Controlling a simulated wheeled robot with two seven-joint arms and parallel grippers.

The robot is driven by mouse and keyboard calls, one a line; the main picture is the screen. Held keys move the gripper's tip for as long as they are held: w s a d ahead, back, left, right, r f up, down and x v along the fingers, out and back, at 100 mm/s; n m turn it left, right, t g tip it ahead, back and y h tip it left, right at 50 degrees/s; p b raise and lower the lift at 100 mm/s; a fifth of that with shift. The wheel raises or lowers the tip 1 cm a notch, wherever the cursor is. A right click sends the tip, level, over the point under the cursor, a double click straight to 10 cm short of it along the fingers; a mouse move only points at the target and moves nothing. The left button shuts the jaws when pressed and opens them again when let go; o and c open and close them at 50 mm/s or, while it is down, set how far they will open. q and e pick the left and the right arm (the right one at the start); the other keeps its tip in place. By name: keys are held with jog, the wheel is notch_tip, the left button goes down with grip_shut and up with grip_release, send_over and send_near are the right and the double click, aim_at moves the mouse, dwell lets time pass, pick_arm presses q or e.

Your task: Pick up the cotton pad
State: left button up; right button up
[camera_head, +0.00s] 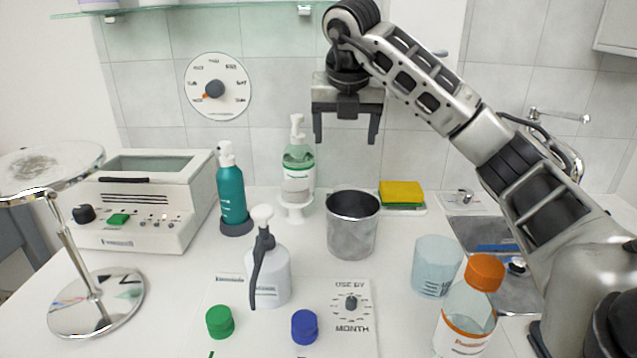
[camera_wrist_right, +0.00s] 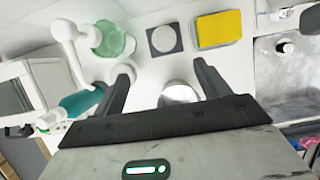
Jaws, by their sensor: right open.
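A round pale grey-white pad, which looks like the cotton pad (camera_wrist_right: 163,39), lies on a dark square base (camera_wrist_right: 178,49) in the right wrist view. It lies between the green pump bottle (camera_wrist_right: 113,40) and the yellow sponge (camera_wrist_right: 219,29). I cannot see it in the head view, where the metal cup may hide it. My right gripper (camera_head: 346,141) is open, with empty jaws pointing down, high above the counter near the tiled wall. Its two fingers also show in the right wrist view (camera_wrist_right: 161,66), apart from the pad. My left gripper is not in view.
The metal cup (camera_head: 352,238) stands below my right gripper, nearer the front. The green pump bottle (camera_head: 298,165) and the yellow sponge (camera_head: 401,193) stand behind it. A teal bottle (camera_head: 231,190), white spray bottle (camera_head: 267,272), clear beaker (camera_head: 435,266) and orange-capped bottle (camera_head: 467,310) crowd the counter.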

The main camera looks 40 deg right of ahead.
send_near(346, 186)
notch_tip(346, 186, down, 2)
jog(key=a, duration=0.1)
jog(key=shift+s+b+x, duration=0.15)
jog(key=shift+x, duration=1.45)
jog(key=shift+s+b+x, duration=0.1)
jog(key=shift+b+x, duration=0.05)
jog(key=shift+x, duration=1.45)
jog(key=shift+d, duration=0.2)
jog(key=c, duration=1)
